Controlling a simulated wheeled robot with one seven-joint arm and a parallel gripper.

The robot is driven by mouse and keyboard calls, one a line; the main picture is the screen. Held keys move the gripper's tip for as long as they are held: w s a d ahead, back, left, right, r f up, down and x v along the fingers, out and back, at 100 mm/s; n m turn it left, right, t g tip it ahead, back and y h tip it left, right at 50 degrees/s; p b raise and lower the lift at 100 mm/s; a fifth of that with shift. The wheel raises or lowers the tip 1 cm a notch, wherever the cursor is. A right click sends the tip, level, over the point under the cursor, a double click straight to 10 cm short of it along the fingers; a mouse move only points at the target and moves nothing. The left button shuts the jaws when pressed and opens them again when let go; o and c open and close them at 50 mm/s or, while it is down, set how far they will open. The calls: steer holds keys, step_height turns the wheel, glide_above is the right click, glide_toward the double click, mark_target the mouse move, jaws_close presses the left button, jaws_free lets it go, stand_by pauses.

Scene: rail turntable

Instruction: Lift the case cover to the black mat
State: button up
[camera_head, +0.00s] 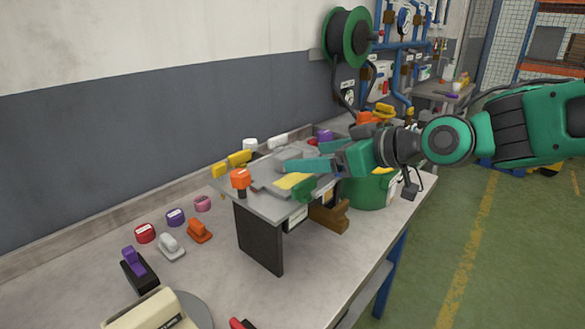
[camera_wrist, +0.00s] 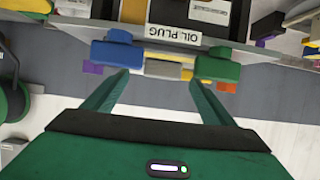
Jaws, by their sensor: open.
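My gripper (camera_head: 308,166) reaches in from the right over a raised grey stand in the head view. In the wrist view its two green fingers (camera_wrist: 160,77) are apart with nothing between their tips. A flat grey stepped piece (camera_head: 268,184), which looks like the case cover, lies on the stand beneath and beside the fingers. It has a yellow patch (camera_head: 293,181). In the wrist view a grey and yellow part (camera_wrist: 163,69) lies just beyond the fingertips, between a blue block and a green block. I cannot make out the black mat.
An orange clamp (camera_head: 240,179) and a green clamp (camera_head: 304,190) stand at the stand's near edge. A green bin (camera_head: 368,192) is close on the right. Several small coloured parts, including a red one (camera_head: 145,233), lie on the bench left. The wall runs behind.

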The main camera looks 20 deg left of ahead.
steer(key=shift+s+x, duration=0.1)
steer(key=shift+x, duration=1.35)
steer(key=shift+s+x, duration=0.15)
steer(key=shift+x, duration=1.25)
steer(key=shift+w+f, duration=0.1)
steer(key=c, duration=1.6)
